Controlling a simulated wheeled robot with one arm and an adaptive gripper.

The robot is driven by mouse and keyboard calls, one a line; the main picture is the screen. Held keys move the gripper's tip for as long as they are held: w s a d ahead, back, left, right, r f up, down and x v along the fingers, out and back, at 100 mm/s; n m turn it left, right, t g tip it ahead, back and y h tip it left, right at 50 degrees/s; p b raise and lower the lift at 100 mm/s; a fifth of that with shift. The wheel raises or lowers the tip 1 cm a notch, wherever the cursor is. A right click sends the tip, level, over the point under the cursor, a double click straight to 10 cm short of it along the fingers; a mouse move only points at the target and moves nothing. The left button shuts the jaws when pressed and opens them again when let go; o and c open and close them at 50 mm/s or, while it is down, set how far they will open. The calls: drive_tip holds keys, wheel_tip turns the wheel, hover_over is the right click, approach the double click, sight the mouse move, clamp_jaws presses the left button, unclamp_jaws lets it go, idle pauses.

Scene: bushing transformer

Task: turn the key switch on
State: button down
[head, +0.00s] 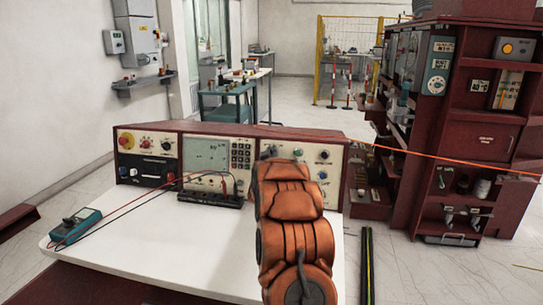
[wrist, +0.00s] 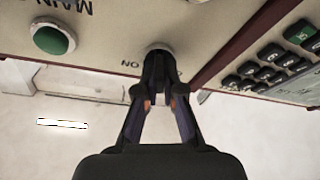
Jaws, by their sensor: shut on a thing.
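The key switch (wrist: 159,47) is on the cream front panel, next to an "ON" label that appears upside down in the wrist view. Only part of its round collar shows, because my fingers cover the rest. My gripper (wrist: 158,82) is shut on the key switch, with its dark fingertips against the panel. The key itself is hidden between the fingers, so its turn angle cannot be told. In the head view, my orange arm hides the switch and most of my gripper at the right-hand section of the console (head: 322,180).
A green button (wrist: 53,38) and a keypad (wrist: 275,68) flank the switch in the wrist view. In the head view, a white table (head: 160,255) bears a teal multimeter (head: 76,226) with red and black leads. A dark red shelf unit (head: 465,130) stands at right.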

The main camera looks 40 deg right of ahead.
drive_tip(key=m, duration=0.2)
drive_tip(key=m+g+h, duration=0.1)
drive_tip(key=m, duration=0.1)
drive_tip(key=shift+m+g, duration=0.3)
drive_tip(key=shift+m, duration=0.1)
drive_tip(key=m+g+h, duration=0.1)
drive_tip(key=m, duration=0.3)
drive_tip(key=shift+s+m, duration=0.1)
drive_tip(key=shift+m, duration=0.3)
drive_tip(key=m+g, duration=0.1)
drive_tip(key=m, duration=0.2)
drive_tip(key=m+g, duration=0.2)
drive_tip(key=m, duration=0.2)
drive_tip(key=shift+s+d+p, duration=0.15)
drive_tip(key=shift+p, duration=0.15)
drive_tip(key=shift+h, duration=0.3)
drive_tip(key=shift+f, duration=0.1)
drive_tip(key=c, duration=1.3)
unclamp_jaws()
drive_tip(key=shift+s, duration=0.1)
drive_tip(key=v, duration=1.2)
